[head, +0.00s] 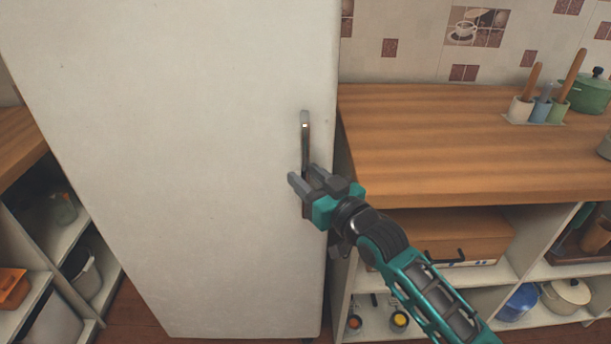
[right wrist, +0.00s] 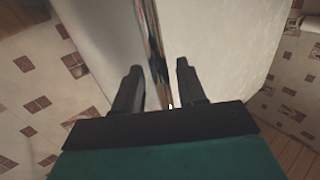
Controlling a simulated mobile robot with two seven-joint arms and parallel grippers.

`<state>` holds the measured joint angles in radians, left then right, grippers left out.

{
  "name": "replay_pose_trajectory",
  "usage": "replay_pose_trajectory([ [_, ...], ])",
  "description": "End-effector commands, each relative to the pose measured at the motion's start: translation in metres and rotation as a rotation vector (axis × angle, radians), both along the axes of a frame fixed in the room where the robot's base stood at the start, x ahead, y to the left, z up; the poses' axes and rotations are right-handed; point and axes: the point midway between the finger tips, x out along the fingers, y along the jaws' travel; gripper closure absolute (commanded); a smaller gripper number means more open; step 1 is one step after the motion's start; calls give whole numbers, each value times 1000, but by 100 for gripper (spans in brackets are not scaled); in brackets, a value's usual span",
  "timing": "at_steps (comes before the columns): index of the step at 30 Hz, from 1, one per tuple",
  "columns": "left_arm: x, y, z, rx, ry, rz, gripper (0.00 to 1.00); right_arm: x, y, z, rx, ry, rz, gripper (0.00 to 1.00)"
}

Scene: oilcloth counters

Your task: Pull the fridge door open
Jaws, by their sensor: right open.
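The white fridge door (head: 190,150) fills the left middle of the head view and looks shut. Its slim metal handle (head: 305,135) stands upright near the door's right edge. My right gripper (head: 301,178) is open at the lower part of the handle and hides some of it. In the right wrist view the handle (right wrist: 156,50) runs between the two open fingers (right wrist: 157,78), in line with the gap. I cannot tell whether either finger touches it. My left gripper is in neither view.
A wooden counter (head: 430,150) stands right of the fridge, with open shelves below holding a blue pot (head: 519,302) and a cream pot (head: 566,296). A green pot (head: 588,95) and utensil holders (head: 540,108) are at its back right. More shelves (head: 60,250) stand left of the fridge.

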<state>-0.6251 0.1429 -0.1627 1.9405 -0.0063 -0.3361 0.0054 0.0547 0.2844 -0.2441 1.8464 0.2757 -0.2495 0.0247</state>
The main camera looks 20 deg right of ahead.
Motion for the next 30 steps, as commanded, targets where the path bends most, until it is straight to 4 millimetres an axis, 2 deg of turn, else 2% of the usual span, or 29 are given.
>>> replay_pose_trajectory([
  [4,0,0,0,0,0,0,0,8,3,0,0,0,0,60],
  [13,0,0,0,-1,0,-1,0,9,3,0,1,0,0,61],
  [25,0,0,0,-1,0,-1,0,9,3,0,1,0,0,99],
  [30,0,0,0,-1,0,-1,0,9,3,0,1,0,0,100],
])
